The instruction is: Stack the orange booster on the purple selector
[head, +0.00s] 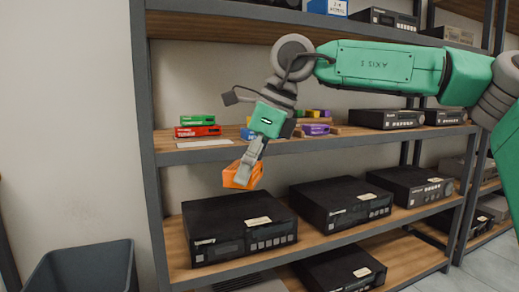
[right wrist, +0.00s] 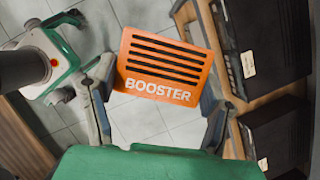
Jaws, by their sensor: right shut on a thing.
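The orange booster (head: 242,176) hangs from my right gripper (head: 250,160) in front of the shelving, below the front edge of the middle shelf. In the right wrist view the booster (right wrist: 165,65) shows its slotted face and lettering, with a finger on each side; the gripper is shut on it. A purple box (head: 316,130), likely the purple selector, lies on the middle shelf to the right of the gripper. Its label is too small to read. My left gripper is not in view.
The middle shelf (head: 225,155) also carries a green box (head: 197,120) on a red box (head: 197,131), and small yellow and purple boxes further back. Black hi-fi units (head: 238,225) fill the lower shelf. A grey bin (head: 85,270) stands at lower left.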

